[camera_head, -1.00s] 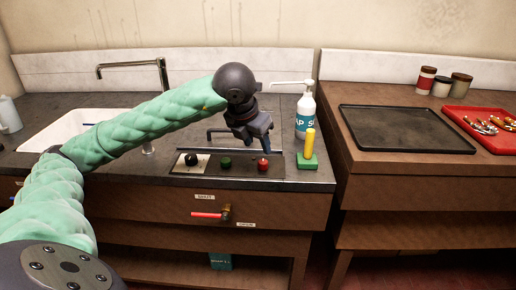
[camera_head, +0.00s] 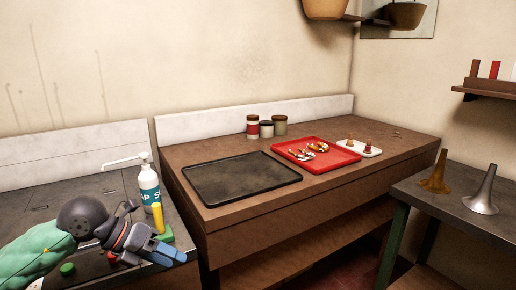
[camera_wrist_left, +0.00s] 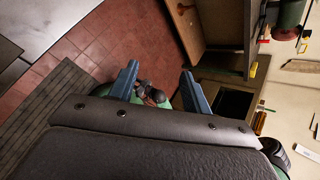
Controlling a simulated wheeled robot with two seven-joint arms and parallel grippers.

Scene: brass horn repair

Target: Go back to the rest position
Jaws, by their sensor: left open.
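My left gripper (camera_head: 172,250) is at the lower left of the head view, at the end of my green-sleeved arm. My right gripper is not in view.
A soap bottle (camera_head: 149,188) and a green knob (camera_head: 67,269) are near my arm. A black tray (camera_head: 240,178), red tray (camera_head: 325,160) and white tray (camera_head: 372,151) lie on the wooden bench. Two horn bells (camera_head: 483,196) stand at right. Tiled floor (camera_wrist_left: 95,47) shows below the left wrist.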

